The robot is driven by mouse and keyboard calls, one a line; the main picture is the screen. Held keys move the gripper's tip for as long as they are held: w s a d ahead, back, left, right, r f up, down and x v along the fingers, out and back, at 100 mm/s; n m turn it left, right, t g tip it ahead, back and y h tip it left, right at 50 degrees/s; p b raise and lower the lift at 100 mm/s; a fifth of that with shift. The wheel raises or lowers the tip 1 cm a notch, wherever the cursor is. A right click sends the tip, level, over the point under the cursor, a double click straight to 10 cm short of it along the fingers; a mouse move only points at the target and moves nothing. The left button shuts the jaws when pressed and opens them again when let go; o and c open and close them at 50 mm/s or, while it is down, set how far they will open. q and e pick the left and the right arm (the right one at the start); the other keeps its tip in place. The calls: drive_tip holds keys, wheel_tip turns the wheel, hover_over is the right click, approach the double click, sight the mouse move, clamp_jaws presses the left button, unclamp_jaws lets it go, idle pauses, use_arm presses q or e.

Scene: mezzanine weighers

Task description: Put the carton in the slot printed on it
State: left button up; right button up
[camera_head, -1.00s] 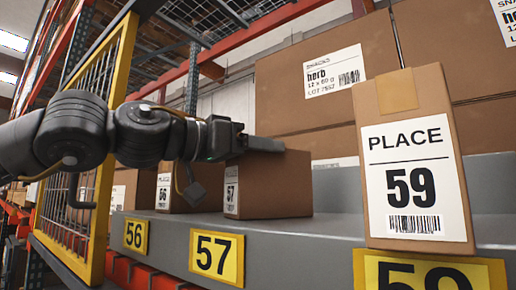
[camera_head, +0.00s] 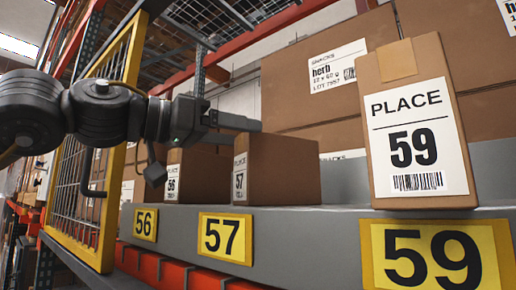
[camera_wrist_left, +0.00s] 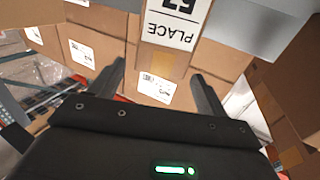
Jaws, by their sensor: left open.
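A brown carton labelled 57 (camera_head: 283,168) stands upright on the grey shelf behind the yellow 57 tag (camera_head: 225,236). In the left wrist view a carton (camera_wrist_left: 165,62) with an upside-down PLACE label shows at the top centre, its number partly cut off. My left gripper (camera_head: 238,121) is open and just above the top of the 57 carton, apparently clear of it. In the left wrist view my left gripper (camera_wrist_left: 157,72) has its fingers spread with nothing held. My right gripper is not in view.
A tall carton labelled 59 (camera_head: 465,150) stands above the yellow 59 tag (camera_head: 436,256). A carton labelled 56 (camera_head: 205,175) stands left of the 57 carton. Large snack boxes (camera_head: 290,90) are stacked behind. A yellow mesh gate (camera_head: 118,165) is at left. Bare shelf lies between 57 and 59.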

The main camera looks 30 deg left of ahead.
use_arm(q)
drive_tip(key=b+v, duration=0.1)
drive_tip(key=v, duration=0.4)
drive_tip(key=shift+s+a, duration=0.1)
drive_tip(key=shift+s, duration=0.1)
idle(0.4)
